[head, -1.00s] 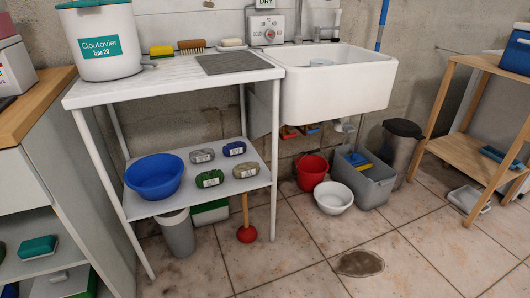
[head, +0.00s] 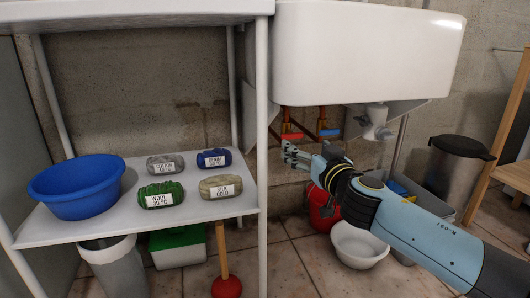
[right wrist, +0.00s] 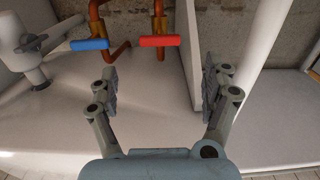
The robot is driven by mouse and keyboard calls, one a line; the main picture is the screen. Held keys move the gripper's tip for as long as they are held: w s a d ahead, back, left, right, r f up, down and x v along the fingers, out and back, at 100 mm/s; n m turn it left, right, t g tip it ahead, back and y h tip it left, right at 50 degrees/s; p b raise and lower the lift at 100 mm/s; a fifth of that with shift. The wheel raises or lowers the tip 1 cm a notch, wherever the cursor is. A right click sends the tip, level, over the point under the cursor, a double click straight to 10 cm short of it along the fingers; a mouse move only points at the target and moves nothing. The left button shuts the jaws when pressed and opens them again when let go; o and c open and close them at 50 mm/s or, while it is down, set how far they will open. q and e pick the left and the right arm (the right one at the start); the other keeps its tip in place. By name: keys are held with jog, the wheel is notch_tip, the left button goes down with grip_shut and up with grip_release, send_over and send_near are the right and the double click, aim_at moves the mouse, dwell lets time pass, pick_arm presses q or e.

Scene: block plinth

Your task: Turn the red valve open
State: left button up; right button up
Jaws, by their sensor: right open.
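The red valve (head: 291,136) is a short lever handle on a copper pipe under the sink. It also shows in the right wrist view (right wrist: 160,41), where it lies crosswise to its pipe. A similar blue valve (head: 329,132) sits beside it, to the right in the head view and to the left in the wrist view (right wrist: 89,44). My right gripper (head: 287,154) is just below the red valve in the head view. In the right wrist view its fingers (right wrist: 160,80) are spread and empty, with the red handle ahead of the gap, not touched. My left gripper is not in view.
The white sink (head: 365,50) hangs above the valves, with a grey drain trap (head: 377,124) to their right. A white table leg (head: 262,180) stands close on the left. A red bucket (head: 322,210) and a white bowl (head: 358,245) stand on the floor below my arm.

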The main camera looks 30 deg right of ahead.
aim_at(293, 136)
jog(key=x, duration=0.9)
jog(key=shift+w+d, duration=0.15)
jog(key=shift+w, duration=0.2)
jog(key=shift+c, duration=0.3)
jog(key=c, duration=1.1)
